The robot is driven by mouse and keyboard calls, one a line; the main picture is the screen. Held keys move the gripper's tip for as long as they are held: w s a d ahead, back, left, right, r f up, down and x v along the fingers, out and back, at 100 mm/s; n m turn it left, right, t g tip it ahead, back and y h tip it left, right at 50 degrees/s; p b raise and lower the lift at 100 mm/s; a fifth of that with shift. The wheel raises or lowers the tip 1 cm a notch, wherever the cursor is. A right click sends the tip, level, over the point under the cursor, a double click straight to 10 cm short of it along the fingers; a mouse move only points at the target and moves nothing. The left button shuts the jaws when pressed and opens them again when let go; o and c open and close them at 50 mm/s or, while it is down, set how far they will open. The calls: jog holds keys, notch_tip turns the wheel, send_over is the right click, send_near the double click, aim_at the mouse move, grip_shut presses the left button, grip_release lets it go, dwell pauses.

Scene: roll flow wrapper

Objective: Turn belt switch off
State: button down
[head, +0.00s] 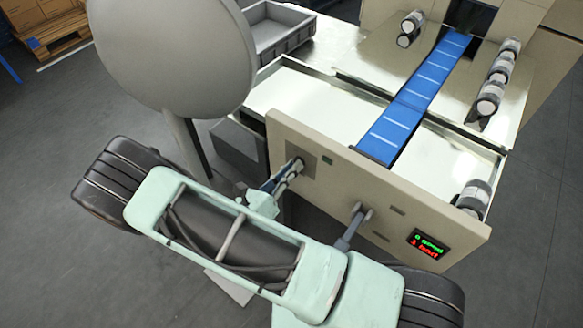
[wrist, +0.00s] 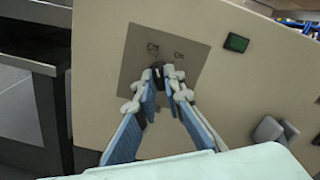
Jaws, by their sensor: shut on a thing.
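The belt switch (wrist: 157,74) is a small dark knob on a grey-brown plate (wrist: 133,70) in the wrist view, with small lettering above it on both sides, too blurred to read surely. My gripper (wrist: 161,82) has its fingers closed around the knob. In the head view, my gripper (head: 291,168) reaches the plate (head: 303,150) at the left end of the machine's beige front panel (head: 330,165). The fingers hide most of the knob there. Which way the knob is turned cannot be told.
A blue belt (head: 405,110) runs back into the machine. A grey lever handle (head: 355,225) sticks out of the panel, right of my gripper. A display (head: 429,243) reads "0 good, 1 bad". A green block (wrist: 236,43) is on the panel. A grey crate (head: 275,30) stands behind.

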jog(key=c, duration=2)
grip_release()
jog(key=v, duration=1.2)
jog(key=shift+a, duration=0.1)
